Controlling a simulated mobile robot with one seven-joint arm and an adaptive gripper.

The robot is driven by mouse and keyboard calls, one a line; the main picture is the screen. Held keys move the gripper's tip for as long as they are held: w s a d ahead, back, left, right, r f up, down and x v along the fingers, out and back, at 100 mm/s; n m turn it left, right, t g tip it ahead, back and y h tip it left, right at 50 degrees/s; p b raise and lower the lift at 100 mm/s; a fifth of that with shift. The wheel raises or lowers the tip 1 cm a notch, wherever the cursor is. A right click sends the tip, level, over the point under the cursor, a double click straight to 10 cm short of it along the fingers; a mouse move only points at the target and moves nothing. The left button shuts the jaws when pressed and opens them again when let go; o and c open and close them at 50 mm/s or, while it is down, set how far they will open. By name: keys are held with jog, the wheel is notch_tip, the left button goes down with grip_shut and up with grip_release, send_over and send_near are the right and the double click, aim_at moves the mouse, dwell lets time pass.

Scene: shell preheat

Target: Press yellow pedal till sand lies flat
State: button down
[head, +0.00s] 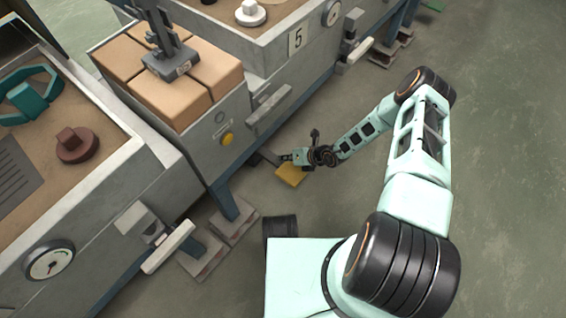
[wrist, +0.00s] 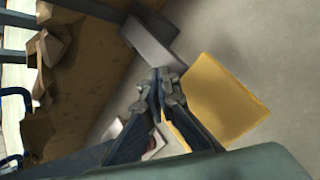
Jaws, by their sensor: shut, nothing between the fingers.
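The yellow pedal (head: 290,175) is low at the foot of the middle grey station, just above the floor. It also shows in the wrist view (wrist: 228,102), right of the fingers. My gripper (head: 287,157) is shut and empty, close to the pedal's upper edge. In the wrist view its fingertips (wrist: 158,80) sit beside the pedal's left corner; I cannot tell whether they touch it. The middle station holds tan block-like fill (head: 211,68) split by grooves, its tops uneven, with a grey tool (head: 170,62) on it. Brown sand (head: 100,118) lies in the left station.
A yellow round button (head: 227,139) is on the middle station's front. Pale handles (head: 168,247) and blue legs (head: 222,197) stick out near the floor. A station marked 5 (head: 298,39) stands behind. The floor (head: 500,150) to the right is clear.

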aim_at(289, 167)
jog(key=shift+f, duration=0.15)
dwell(0.5)
jog(key=shift+f, duration=0.3)
jog(key=shift+s+d+f, duration=0.1)
jog(key=shift+s+f, duration=0.05)
jog(key=shift+f, duration=1.15)
jog(key=shift+s+d+f, duration=0.1)
jog(key=shift+s+f, duration=0.05)
jog(key=shift+f, duration=1.15)
dwell(2.0)
jog(key=shift+w+a+r+p, duration=0.1)
jog(key=shift+w+r+p, duration=0.05)
jog(key=shift+r+p, duration=0.7)
jog(key=shift+w+a+r+p, duration=0.1)
jog(key=shift+r+p, duration=0.55)
jog(key=shift+r, duration=0.3)
jog(key=shift+r+p, duration=1.15)
jog(key=shift+r, duration=0.1)
notch_tip(289, 167, up, 5)
jog(key=p, duration=0.4)
jog(key=shift+w+a+p, duration=0.15)
jog(key=shift+p, duration=0.2)
